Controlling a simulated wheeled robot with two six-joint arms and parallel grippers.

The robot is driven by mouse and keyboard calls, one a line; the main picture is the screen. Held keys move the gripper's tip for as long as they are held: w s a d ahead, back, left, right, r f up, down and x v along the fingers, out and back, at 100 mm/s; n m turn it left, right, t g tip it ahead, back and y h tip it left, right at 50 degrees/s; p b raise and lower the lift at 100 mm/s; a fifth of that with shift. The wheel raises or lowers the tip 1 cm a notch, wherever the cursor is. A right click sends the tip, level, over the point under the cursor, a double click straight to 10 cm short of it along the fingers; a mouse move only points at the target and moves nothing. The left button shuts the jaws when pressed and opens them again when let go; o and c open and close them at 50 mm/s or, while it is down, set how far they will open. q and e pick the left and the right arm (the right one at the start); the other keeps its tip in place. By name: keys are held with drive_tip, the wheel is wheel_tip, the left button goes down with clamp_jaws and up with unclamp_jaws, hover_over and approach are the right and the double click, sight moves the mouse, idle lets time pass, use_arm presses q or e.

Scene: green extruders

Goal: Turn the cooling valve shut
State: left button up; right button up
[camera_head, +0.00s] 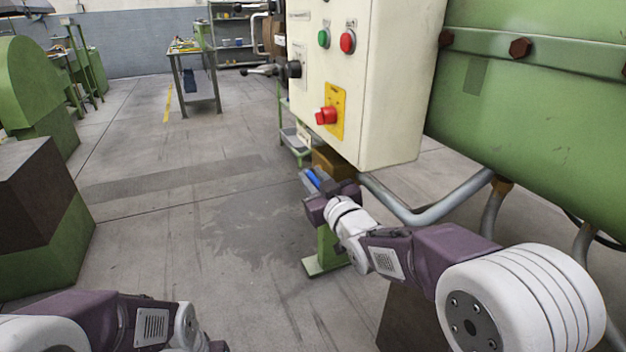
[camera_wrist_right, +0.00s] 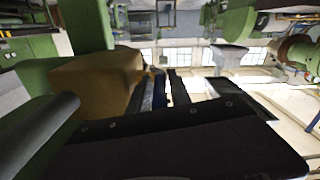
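The cooling valve seems to be the brown, brass-coloured block (camera_head: 331,162) with a blue lever (camera_head: 312,179), below the white control box. In the right wrist view the brown block (camera_wrist_right: 95,78) is left of the fingers. My right gripper (camera_head: 319,183) is at the blue lever and partly hides it. In the right wrist view my right gripper's dark fingers (camera_wrist_right: 162,92) stand apart, with a blue strip (camera_wrist_right: 159,95) between them and a bright gap beside it. Firm contact cannot be seen. My left arm shows at the bottom left, its fingers out of the picture.
The white control box (camera_head: 391,85) with buttons and a red switch (camera_head: 326,116) hangs just above my right gripper. A grey pipe (camera_head: 405,212) and the green machine (camera_head: 540,125) are to the right.

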clamp_jaws()
idle(1.3)
